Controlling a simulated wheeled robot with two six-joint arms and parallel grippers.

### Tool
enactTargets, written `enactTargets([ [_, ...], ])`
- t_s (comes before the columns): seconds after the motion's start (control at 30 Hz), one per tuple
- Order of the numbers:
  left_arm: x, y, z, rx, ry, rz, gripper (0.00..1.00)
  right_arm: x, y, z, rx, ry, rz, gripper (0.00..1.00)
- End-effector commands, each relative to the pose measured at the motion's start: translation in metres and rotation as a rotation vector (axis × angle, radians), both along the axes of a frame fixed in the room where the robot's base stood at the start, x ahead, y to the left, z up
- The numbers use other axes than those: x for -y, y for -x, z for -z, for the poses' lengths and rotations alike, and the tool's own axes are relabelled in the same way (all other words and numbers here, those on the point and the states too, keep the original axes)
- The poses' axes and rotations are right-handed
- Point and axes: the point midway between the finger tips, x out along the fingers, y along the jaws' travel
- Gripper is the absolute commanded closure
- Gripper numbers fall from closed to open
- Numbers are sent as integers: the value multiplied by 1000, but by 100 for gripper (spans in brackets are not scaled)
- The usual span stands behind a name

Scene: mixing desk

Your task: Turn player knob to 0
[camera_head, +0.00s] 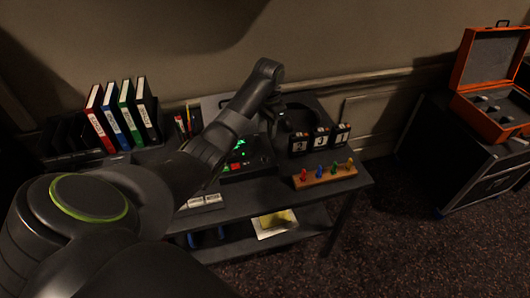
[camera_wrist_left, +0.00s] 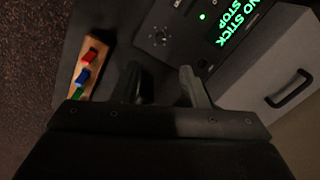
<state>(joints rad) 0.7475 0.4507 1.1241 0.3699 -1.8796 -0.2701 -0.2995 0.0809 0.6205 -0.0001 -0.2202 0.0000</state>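The player is a dark box (camera_head: 250,160) with green lit text and red and green lights, on the desk partly behind my left arm. In the left wrist view its panel (camera_wrist_left: 185,42) shows green text reading "NO STICK" and "STOP". A small dark round control ringed by marks (camera_wrist_left: 160,37), perhaps the player knob, is on that panel; its setting is too small to read. My left gripper (camera_wrist_left: 163,88) is open and empty, its fingertips apart from the panel. My right gripper is not in view.
A wooden strip with coloured pegs (camera_head: 325,175) lies at the desk's front right. Number blocks (camera_head: 320,139) stand behind it. Several binders (camera_head: 123,115) stand at the left. An open orange case (camera_head: 495,105) sits on a dark cabinet at the right.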

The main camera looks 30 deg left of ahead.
Motion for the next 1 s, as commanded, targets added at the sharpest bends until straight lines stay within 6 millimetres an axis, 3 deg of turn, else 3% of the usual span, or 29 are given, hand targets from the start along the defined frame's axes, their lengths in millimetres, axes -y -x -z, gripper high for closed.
enactTargets([
  [0.3, -3, 1, 71, -4, 0, 0, 61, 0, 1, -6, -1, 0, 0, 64],
  [0.5, -4, 0, 104, -2, 0, 0, 61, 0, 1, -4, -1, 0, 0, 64],
  [0.7, -5, -1, 121, 0, -1, 1, 61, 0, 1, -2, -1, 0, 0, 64],
  [1.0, -6, -1, 126, 1, -2, 1, 61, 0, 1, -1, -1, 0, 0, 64],
])
